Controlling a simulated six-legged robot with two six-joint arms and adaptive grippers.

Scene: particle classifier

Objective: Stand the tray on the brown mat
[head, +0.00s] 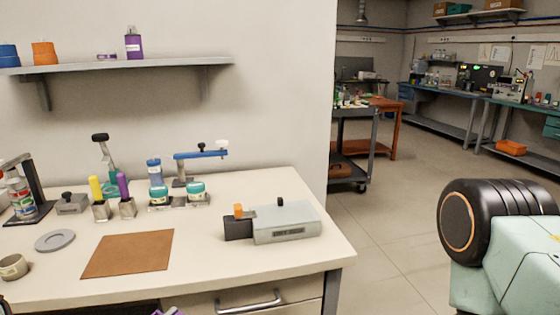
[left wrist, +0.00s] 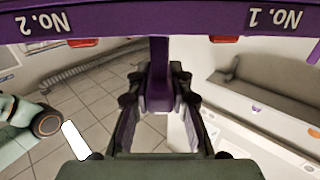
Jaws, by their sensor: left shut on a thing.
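The purple tray (left wrist: 110,22) fills the top of the left wrist view, with white labels reading "No. 1" and "No. 2" upside down in the picture. My left gripper (left wrist: 158,90) is shut on the tray's narrow purple middle part. A small purple piece (head: 170,311) shows at the bottom edge of the head view; it may be part of the tray. The brown mat (head: 128,254) lies flat and bare on the near left of the worktable. My right gripper is in neither view.
Small bottles, holders and a blue-armed stand (head: 200,155) line the back. A shelf (head: 120,65) hangs above.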

